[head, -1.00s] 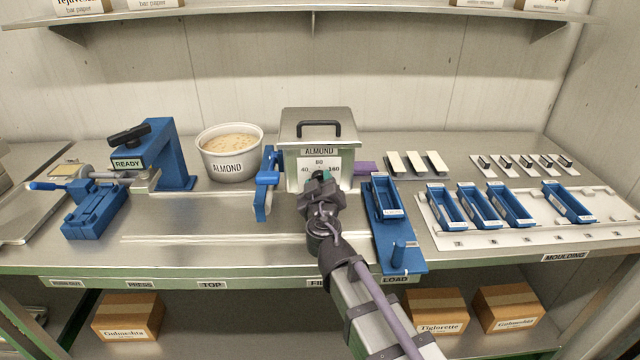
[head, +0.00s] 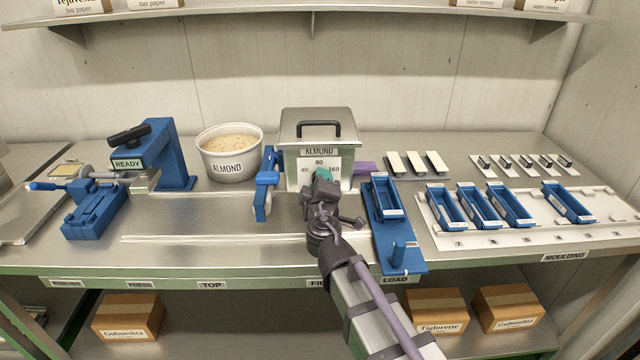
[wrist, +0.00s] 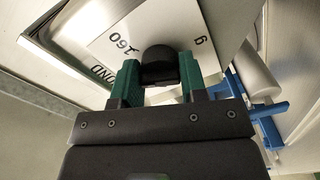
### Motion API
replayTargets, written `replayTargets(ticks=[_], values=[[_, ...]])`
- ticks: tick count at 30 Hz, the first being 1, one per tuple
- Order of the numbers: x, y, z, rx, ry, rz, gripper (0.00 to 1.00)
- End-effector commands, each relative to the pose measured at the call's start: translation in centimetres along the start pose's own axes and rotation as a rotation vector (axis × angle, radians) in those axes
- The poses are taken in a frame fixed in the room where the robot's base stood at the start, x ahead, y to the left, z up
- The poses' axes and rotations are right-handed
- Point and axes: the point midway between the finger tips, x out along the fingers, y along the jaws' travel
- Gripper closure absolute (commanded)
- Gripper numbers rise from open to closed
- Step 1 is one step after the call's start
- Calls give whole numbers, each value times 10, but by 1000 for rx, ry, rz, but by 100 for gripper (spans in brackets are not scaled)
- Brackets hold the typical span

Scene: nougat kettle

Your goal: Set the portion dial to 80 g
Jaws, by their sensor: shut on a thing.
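The portion dial's black knob (wrist: 158,62) sits between the two green fingers of my gripper (wrist: 159,78) in the wrist view, and the fingers are shut on it. The white dial plate (head: 307,166) is on the front of the steel ALMOND box (head: 341,160). It carries the marks 40, 80 and 160. In the wrist view the plate shows turned, with 160 and a g readable. In the head view my gripper (head: 323,176) hides the knob. I cannot read which mark the knob points at.
A blue lever (head: 266,185) stands close left of the box, and a blue loading fixture (head: 400,250) close right. A white ALMOND tub (head: 229,165) is further left. Several blue moulds (head: 510,206) stand on a white board at right. The bench front left of my arm is clear.

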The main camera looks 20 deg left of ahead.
Motion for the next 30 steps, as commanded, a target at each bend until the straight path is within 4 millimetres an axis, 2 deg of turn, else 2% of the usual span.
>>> replayTargets(ticks=[6,15,30], values=[[0,0,0,-173,0,0,84],[0,0,0,-329,0,0,84],[0,0,0,-378,0,0,84]])
